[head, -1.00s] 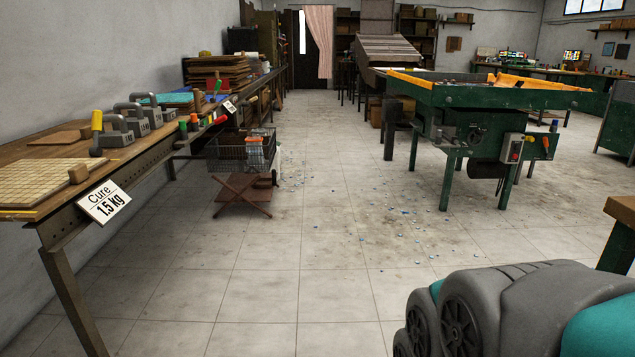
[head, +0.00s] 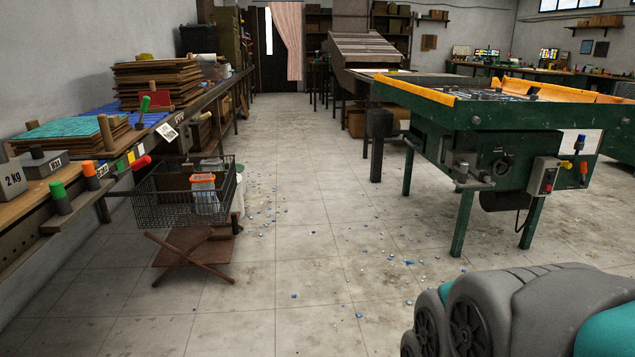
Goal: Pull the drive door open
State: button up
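A green machine table (head: 545,117) with an orange-yellow rim stands at the right on green legs. Under its top hangs a green housing (head: 475,150) with a round dark fitting (head: 505,165) on its face. A crank-like metal handle (head: 468,175) sticks out at the housing's left. A grey control box (head: 543,176) with a red button is on its right. I cannot make out for sure which panel is the drive door, or whether one is open. My gripper is not in view; only a grey and teal part of my own arm shows at the lower right.
A wire basket (head: 165,205) on a folding brown stand juts into the aisle at the left. A long workbench (head: 60,210) with weights and stacked boards runs along the left wall. The tiled floor (head: 300,255) between is open, with small blue chips scattered on it.

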aim_at(435, 144)
jog(key=i+z, duration=0.2)
jog(key=i, duration=0.3)
jog(key=i+z, duration=0.25)
jog(key=i, duration=0.2)
jog(key=i+j+z, duration=0.2)
jog(key=i, duration=0.3)
jog(key=i+j+z, duration=0.2)
jog(key=i, duration=0.25)
jog(key=l, duration=0.1)
